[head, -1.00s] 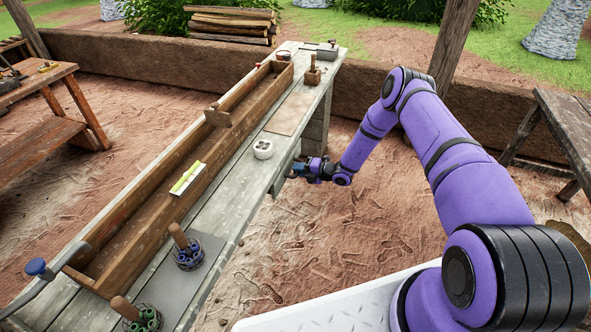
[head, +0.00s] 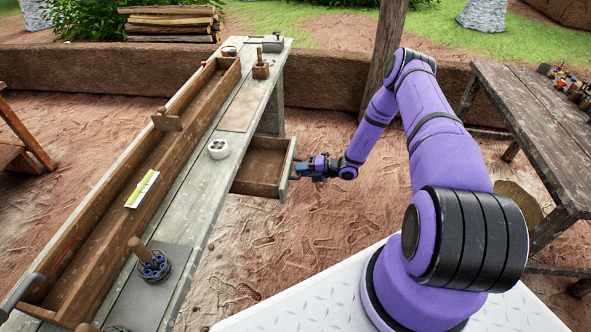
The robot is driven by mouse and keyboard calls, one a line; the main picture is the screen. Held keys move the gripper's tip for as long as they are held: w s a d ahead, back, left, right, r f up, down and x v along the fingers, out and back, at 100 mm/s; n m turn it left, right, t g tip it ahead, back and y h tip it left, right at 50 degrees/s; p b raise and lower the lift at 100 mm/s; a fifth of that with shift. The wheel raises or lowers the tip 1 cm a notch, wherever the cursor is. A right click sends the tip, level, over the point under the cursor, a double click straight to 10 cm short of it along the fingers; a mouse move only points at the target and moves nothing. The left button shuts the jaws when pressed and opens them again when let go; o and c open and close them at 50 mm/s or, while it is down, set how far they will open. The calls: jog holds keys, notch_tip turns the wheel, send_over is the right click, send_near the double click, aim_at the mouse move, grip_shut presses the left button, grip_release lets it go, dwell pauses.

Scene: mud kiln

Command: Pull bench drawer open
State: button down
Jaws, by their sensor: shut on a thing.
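The bench drawer (head: 259,172) juts out from the right side of the long wooden bench (head: 206,182). Its wooden inside shows and looks empty. My gripper (head: 297,169) is at the drawer's front panel, on its outer face, and is shut on the drawer's handle. The handle itself is mostly hidden by the fingers. My purple arm reaches to it from the right.
On the bench stand a white cup-like block (head: 218,149), a long wooden trough (head: 128,192) with a yellow-green and white item (head: 142,189), and a round tool holder (head: 152,265). Another table (head: 535,115) stands at right. Bare earth lies between.

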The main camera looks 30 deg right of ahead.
jog(key=c, duration=1.1)
grip_release()
jog(key=shift+c, duration=0.2)
jog(key=shift+d, duration=0.1)
jog(key=v, duration=1)
jog(key=shift+s+d, duration=0.25)
